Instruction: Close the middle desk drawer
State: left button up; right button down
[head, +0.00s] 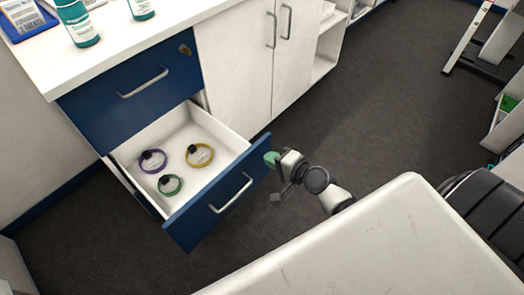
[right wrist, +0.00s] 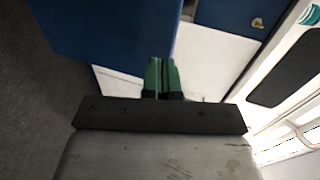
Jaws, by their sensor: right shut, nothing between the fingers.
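The middle desk drawer stands pulled out below the shut top drawer (head: 135,85). Its blue front (head: 205,215) has a silver bar handle (head: 230,193). Inside its white tray lie a purple collar (head: 153,161), a yellow collar (head: 199,155) and a green collar (head: 169,185). My right gripper (head: 271,159), with green fingertips, is at the right end of the drawer front. In the right wrist view its fingers (right wrist: 162,75) are together and empty, with a blue panel (right wrist: 105,30) close beyond them. I cannot tell whether they touch it. My left gripper is not in view.
White cabinet doors (head: 235,65) stand right of the drawers. Bottles (head: 77,22) and a blue tray (head: 22,28) are on the white desk top (head: 110,45). Dark floor (head: 375,110) is open to the right. A black ribbed object (head: 490,205) stands at the right edge.

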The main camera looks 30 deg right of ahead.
aim_at(256, 149)
jog(key=w, duration=0.1)
jog(key=w+a, duration=0.1)
jog(key=shift+w, duration=0.3)
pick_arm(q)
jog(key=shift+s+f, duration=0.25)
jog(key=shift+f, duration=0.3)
pick_arm(e)
jog(key=shift+w+a, duration=0.15)
jog(key=shift+w, duration=0.4)
